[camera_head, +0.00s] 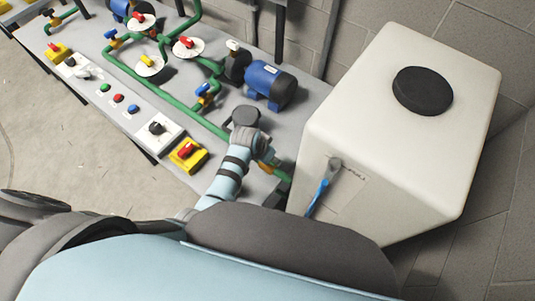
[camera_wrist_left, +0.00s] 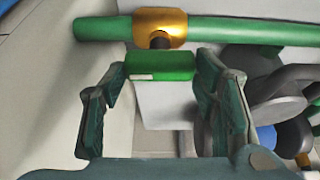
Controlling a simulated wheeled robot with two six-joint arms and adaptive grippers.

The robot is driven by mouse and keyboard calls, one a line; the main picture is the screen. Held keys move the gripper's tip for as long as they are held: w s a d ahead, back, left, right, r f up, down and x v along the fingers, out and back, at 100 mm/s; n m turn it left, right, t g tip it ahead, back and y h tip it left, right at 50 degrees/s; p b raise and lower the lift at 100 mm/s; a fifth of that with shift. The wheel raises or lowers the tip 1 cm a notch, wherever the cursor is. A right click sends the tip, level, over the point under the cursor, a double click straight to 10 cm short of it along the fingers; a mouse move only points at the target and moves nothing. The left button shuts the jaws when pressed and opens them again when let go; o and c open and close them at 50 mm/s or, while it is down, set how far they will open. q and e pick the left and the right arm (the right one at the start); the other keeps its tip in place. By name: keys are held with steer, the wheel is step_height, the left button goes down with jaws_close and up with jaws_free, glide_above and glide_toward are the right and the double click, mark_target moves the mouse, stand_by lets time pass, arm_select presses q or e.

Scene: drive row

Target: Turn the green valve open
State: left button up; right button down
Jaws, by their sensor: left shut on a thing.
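In the left wrist view the green valve handle (camera_wrist_left: 160,67) is a green block on a dark stem. The stem comes out of a brass valve body (camera_wrist_left: 160,27) on a green pipe (camera_wrist_left: 100,28). My left gripper (camera_wrist_left: 158,80) has one finger on each side of the handle and is shut on it. The block lies about parallel to the pipe in this view. In the head view my left arm reaches over the right end of the bench, where its wrist hides the handle and most of the fingers. My right gripper is not in view.
A white tank (camera_head: 340,115) with a black lid (camera_head: 422,91) stands close to the right of my left wrist. A blue motor (camera_head: 268,82) and other valves and pipes crowd the bench behind. A yellow box with a red knob (camera_head: 187,153) sits left of the arm.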

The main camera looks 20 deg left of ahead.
arm_select(q)
steer(key=o, duration=1.2)
steer(key=shift+c, duration=0.2)
steer(key=v, duration=0.7)
steer(key=shift+r, duration=0.25)
steer(key=shift+s, duration=0.1)
